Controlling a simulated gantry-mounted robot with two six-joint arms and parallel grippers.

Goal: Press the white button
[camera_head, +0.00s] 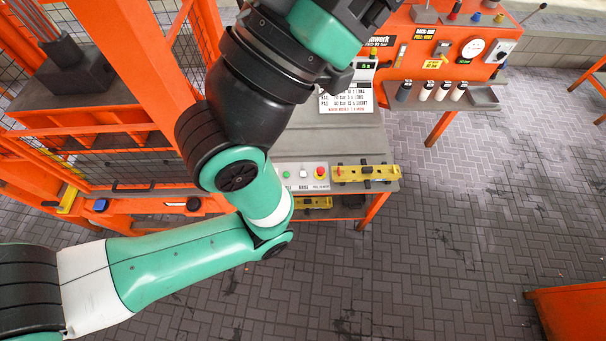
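The white button (304,174) is a small pale square on a grey control panel (301,186) at the front edge of the grey worktop. It sits between a green button (287,174) and a red button on a yellow base (320,172). My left arm comes in from the left, bends just left of the panel and rises past the top edge. Its links pass close to the panel's left end, but the white button is unobstructed in this view. I cannot see the fingers of my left gripper. My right gripper is not in view.
A yellow fixture (382,173) lies right of the panel. A printed sign (346,99) stands behind it. An orange frame with wire mesh (120,50) is at left. An orange tool station (455,60) with a bottle shelf is at upper right. The paved floor is mostly clear.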

